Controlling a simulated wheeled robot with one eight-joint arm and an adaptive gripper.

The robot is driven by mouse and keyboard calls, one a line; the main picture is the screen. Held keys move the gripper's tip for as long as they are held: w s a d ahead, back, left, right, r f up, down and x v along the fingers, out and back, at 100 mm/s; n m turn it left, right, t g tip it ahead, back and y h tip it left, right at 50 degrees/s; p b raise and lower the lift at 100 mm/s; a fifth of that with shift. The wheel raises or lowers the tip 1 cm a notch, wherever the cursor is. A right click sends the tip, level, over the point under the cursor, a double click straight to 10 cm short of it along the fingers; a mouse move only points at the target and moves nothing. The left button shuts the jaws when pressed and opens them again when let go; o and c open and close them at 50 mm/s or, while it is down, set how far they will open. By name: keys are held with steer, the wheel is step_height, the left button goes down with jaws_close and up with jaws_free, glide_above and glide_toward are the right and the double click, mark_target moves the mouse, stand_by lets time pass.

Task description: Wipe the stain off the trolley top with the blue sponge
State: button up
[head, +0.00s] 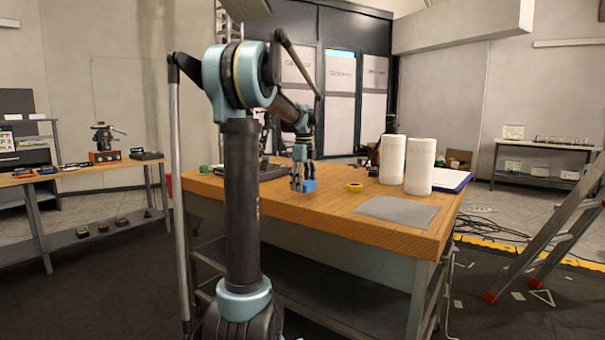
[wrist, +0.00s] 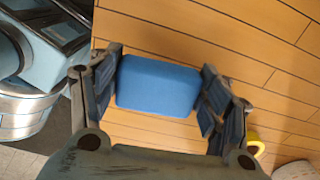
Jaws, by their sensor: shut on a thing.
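The blue sponge (wrist: 157,86) is between the two fingers of my gripper (wrist: 160,100) in the wrist view, and the gripper is shut on it. In the head view the blue sponge (head: 310,185) shows beside the fingertips of my gripper (head: 299,183), over the left-middle part of the trolley top (head: 325,215). The trolley top is wood with plank lines. I cannot tell whether the sponge touches the wood or is just above it. I see no clear stain on the visible part of the top; my arm hides some of it.
A yellow tape roll (head: 354,187) lies right of the sponge. Two white rolls (head: 419,167) stand at the right, near a blue-edged clipboard (head: 453,180). A grey cloth or sheet (head: 397,211) lies at the front right. A dark device (head: 258,170) sits at the back left.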

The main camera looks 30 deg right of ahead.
steer(key=shift+s+d+r, duration=0.1)
steer(key=shift+d+r, duration=0.05)
steer(key=shift+r, duration=2.35)
